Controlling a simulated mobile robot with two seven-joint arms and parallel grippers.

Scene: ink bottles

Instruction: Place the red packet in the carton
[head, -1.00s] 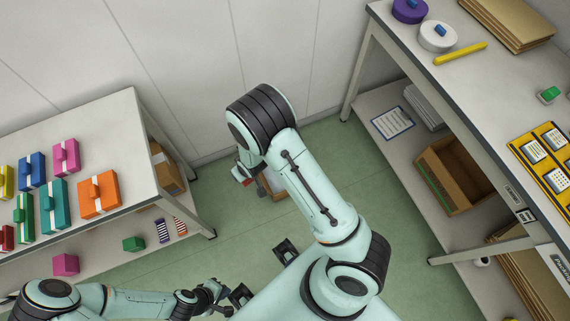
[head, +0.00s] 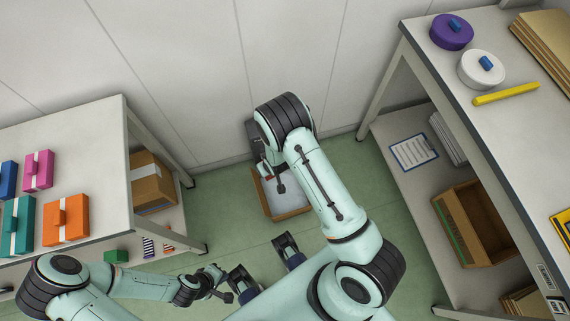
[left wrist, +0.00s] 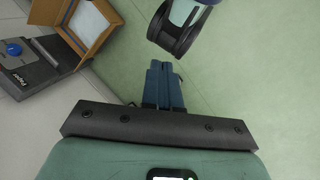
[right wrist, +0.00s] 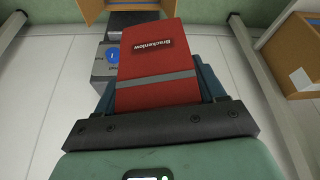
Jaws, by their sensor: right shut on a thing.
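The red packet (right wrist: 155,75) is held between the blue fingers of my right gripper (right wrist: 157,85), which is shut on it. In the head view only a small red bit shows beside my right wrist, at the left edge of the carton. The open brown carton (head: 293,214) stands on the floor by the back wall, with a pale inside. It also shows in the left wrist view (left wrist: 107,14) and at the top edge of the right wrist view (right wrist: 90,10). My left gripper (left wrist: 164,72) is shut and empty over bare floor; it also shows in the head view (head: 294,261).
A workbench (head: 490,130) is right, with an open box (head: 475,225) underneath.

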